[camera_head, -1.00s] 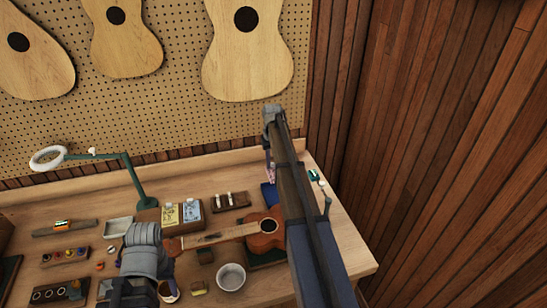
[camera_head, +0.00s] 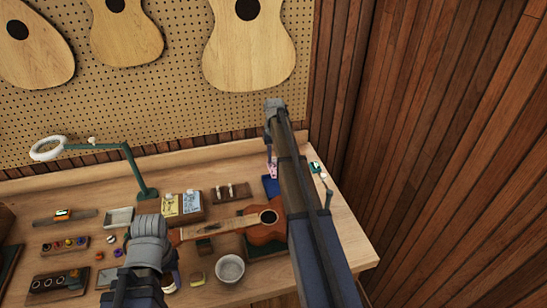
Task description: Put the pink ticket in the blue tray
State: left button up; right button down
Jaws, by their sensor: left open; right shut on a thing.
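The pink ticket (camera_head: 271,171) is a small strip hanging upright below my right gripper (camera_head: 269,155), near the back of the bench. My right gripper is shut on its upper end. The blue tray (camera_head: 269,187) lies on the bench just below the ticket in the picture; my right arm covers its right part. I cannot tell whether the ticket touches the tray. My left gripper (camera_head: 150,229) is open over the bench's left-middle part, its fingers mostly hidden by my wrist.
A ukulele (camera_head: 265,232) lies in the middle, with a white bowl (camera_head: 230,268) in front. Two card boxes (camera_head: 182,206) and a dark holder (camera_head: 230,193) stand left of the tray. A green lamp (camera_head: 143,180) rises at the back left. A pegboard wall stands behind.

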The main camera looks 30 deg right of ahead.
jog(key=shift+a+f+b, duration=0.15)
jog(key=shift+f+b, duration=0.5)
jog(key=shift+f, duration=0.25)
pick_arm(q)
jog(key=f+b, duration=0.2)
jog(key=f, duration=0.1)
jog(key=a+f+b, duration=0.1)
jog(key=f+b, duration=0.2)
jog(key=f, duration=0.1)
jog(key=shift+a, duration=0.2)
pick_arm(e)
send_over(274, 182)
notch_tip(274, 182, down, 5)
jog(key=shift+a, duration=0.1)
pick_arm(q)
jog(key=shift+f+b, duration=0.3)
jog(key=shift+b, duration=0.05)
pick_arm(e)
jog(key=shift+a+f, duration=0.1)
jog(key=shift+f, duration=0.25)
pick_arm(q)
jog(key=f+b, duration=0.1)
jog(key=d+f+b, duration=0.1)
jog(key=f+b, duration=0.1)
jog(key=shift+f, duration=0.15)
pick_arm(e)
notch_tip(274, 182, down, 3)
jog(key=shift+f, duration=0.2)
jog(key=shift+c, duration=1.5)
grip_release()
